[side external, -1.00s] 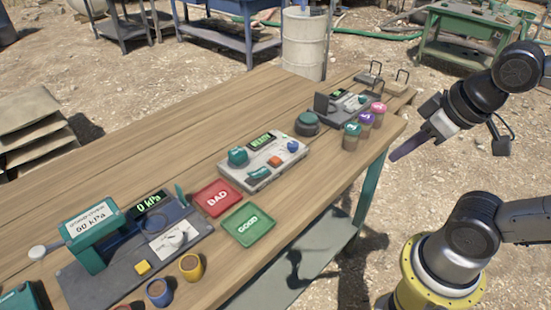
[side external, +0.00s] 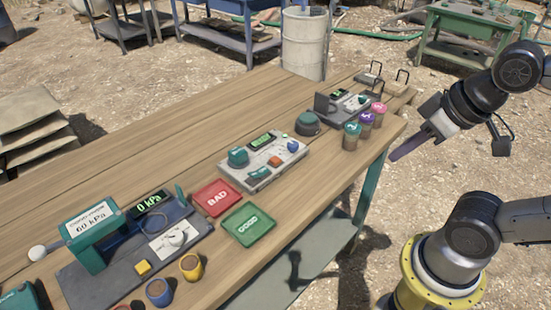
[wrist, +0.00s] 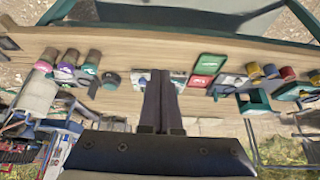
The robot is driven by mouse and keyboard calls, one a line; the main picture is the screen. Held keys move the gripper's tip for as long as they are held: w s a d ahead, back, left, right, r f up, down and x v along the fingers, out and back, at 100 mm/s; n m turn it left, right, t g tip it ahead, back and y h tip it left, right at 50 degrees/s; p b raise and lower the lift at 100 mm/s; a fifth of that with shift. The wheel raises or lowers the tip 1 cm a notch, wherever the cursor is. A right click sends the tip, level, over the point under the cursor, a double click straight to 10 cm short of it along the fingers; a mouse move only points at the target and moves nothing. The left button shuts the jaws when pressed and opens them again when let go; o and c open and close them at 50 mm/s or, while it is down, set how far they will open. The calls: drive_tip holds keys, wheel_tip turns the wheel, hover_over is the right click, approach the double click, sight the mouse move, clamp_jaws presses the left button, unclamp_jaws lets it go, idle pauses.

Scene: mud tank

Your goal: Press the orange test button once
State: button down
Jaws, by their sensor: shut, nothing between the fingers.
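The device has a green-lit display (side external: 262,140), a teal knob (side external: 238,157), a blue knob (side external: 293,146) and a small green light (side external: 285,135). My gripper (side external: 393,155) is off the table's right edge, well away from the button. Its fingers are shut and empty. In the wrist view the shut fingers (wrist: 160,105) hide most of the device (wrist: 142,78), and I cannot make out the button there.
A red BAD tray (side external: 217,198) and a green GOOD tray (side external: 248,225) lie left of the device. Several lidded jars (side external: 352,136) stand near the right edge. A pressure gauge stand (side external: 95,235) is at the front left. The table's back left is bare.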

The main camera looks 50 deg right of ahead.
drive_tip(key=w+d+r+m+t+h, duration=0.15)
drive_tip(key=w+r+m+t, duration=0.3)
drive_tip(key=w, duration=0.45)
drive_tip(key=m+y, duration=0.3)
hover_over(279, 161)
wheel_tip(279, 161, down, 10)
drive_tip(key=f, duration=0.1)
drive_tip(key=shift+a+f+g+h, duration=0.15)
drive_tip(key=shift+g+h, duration=0.1)
drive_tip(key=shift+g, duration=0.2)
drive_tip(key=shift+f, duration=0.1)
drive_tip(key=shift+f, duration=4.25)
